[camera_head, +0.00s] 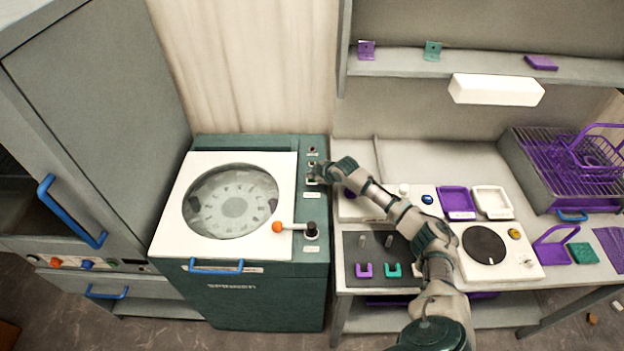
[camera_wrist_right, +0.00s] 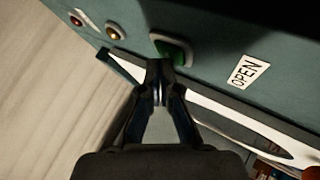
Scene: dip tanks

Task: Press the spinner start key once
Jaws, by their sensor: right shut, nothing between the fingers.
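The spinner (camera_head: 268,284) is a dark green cabinet with a white lid (camera_head: 175,229) and a round window. Its control strip (camera_head: 315,207) runs along the right of the lid. In the right wrist view a green key (camera_wrist_right: 176,47) sits in a pale frame on that panel. My right gripper (camera_wrist_right: 157,66) is shut and empty. Its fingertips overlap the lower left edge of the key in that view; I cannot tell whether they touch it. In the head view my right gripper (camera_head: 318,172) is over the strip and hides part of it. My left gripper is out of view.
An orange-knobbed lever (camera_head: 278,227) is near the strip. The bench right of the spinner holds several trays and devices.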

